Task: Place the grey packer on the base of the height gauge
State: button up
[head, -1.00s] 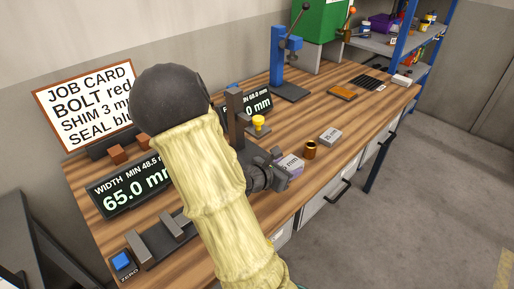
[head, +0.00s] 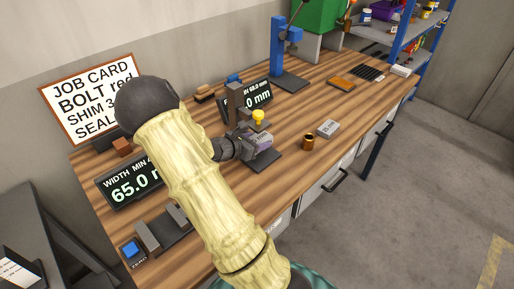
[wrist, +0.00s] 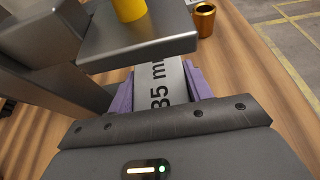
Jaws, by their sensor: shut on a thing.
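My gripper (head: 246,145) is shut on the grey packer (wrist: 165,86), marked "35 mm", with a purple pad on each side of it. In the head view the gripper hides much of the packer. The height gauge has a dark column (head: 235,100), a yellow knob (head: 258,116) and a dark flat base (head: 267,160). The packer is over the base, below the gauge's arm. I cannot tell whether it touches the base. In the wrist view the gauge's grey arm (wrist: 140,40) overhangs the packer's far end.
A second grey block (head: 328,128) and a copper-coloured cup (head: 308,142) stand to the right. The width gauge (head: 170,228) and its display (head: 132,185) are at the left. A blue press (head: 280,50) stands behind. The bench's right middle is mostly clear.

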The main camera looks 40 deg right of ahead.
jog(key=shift+f, duration=1.75)
jog(key=shift+f, duration=0.1)
jog(key=shift+f, duration=0.15)
jog(key=o, duration=1.1)
jog(key=shift+r, duration=0.25)
jog(key=shift+a+r, duration=0.1)
jog(key=shift+a, duration=0.1)
jog(key=v, duration=1.1)
jog(key=shift+a, duration=0.3)
